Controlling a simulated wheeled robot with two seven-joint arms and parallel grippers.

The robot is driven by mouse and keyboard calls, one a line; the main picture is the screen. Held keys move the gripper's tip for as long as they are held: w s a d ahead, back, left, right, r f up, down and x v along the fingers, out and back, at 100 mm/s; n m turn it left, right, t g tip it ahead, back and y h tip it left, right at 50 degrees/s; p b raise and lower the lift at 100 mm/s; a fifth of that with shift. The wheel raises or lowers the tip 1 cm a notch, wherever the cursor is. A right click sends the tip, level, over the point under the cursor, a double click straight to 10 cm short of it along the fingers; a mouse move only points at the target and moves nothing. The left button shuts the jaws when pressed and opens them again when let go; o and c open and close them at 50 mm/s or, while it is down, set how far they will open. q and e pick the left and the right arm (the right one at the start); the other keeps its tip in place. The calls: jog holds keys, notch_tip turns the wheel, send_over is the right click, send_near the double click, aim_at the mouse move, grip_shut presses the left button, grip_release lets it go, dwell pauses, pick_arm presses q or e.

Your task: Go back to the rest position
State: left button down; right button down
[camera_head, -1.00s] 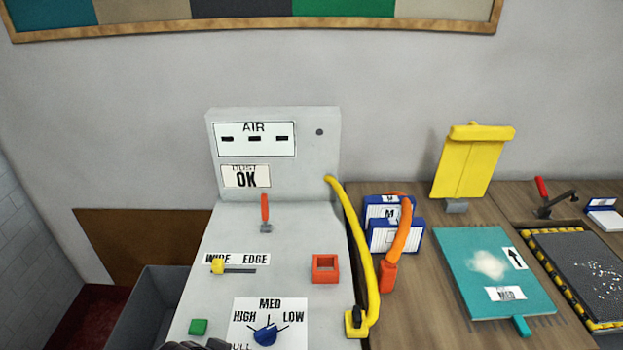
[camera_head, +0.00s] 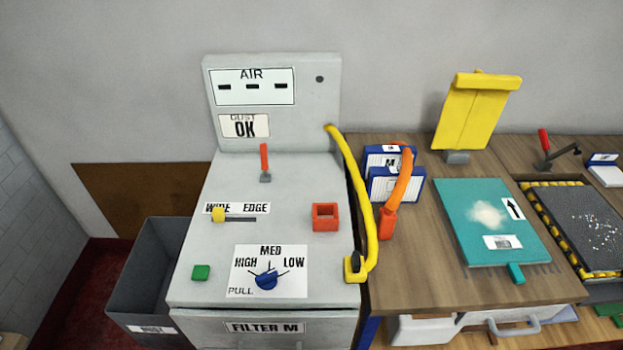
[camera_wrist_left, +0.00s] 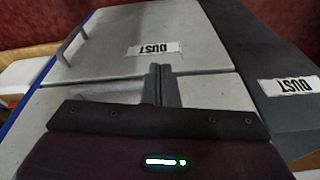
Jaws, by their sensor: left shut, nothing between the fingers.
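In the left wrist view my left gripper (camera_wrist_left: 160,72) is shut and empty. Its fingers are together in front of a light grey panel that carries a DUST label (camera_wrist_left: 155,48). My left gripper does not show in the head view, and my right gripper is in neither view. The grey machine (camera_head: 190,285) stands in the middle of the head view, with a blue knob (camera_head: 266,280) below the MED mark, a yellow slider (camera_head: 218,214) near WIDE and a green button (camera_head: 201,272).
A dark grey bin (camera_head: 150,265) stands left of the machine. The wooden bench (camera_head: 420,285) on the right holds a teal mat (camera_head: 490,240), a yellow stand (camera_head: 475,115), an orange-handled tool (camera_head: 400,190) and a dark tray (camera_head: 590,225). A yellow hose (camera_head: 369,220) hangs along the machine's right side.

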pick_arm(q)
jog(key=s+a+f, duration=0.2)
jog(key=s+f, duration=0.8)
jog(key=f, duration=0.2)
jog(key=s+a+f+g+b, duration=0.1)
jog(key=s+f, duration=1)
jog(key=f, duration=0.2)
jog(key=shift+s+a+g+b, duration=0.25)
jog(key=shift+a+g+b, duration=0.05)
jog(key=shift+a, duration=0.1)
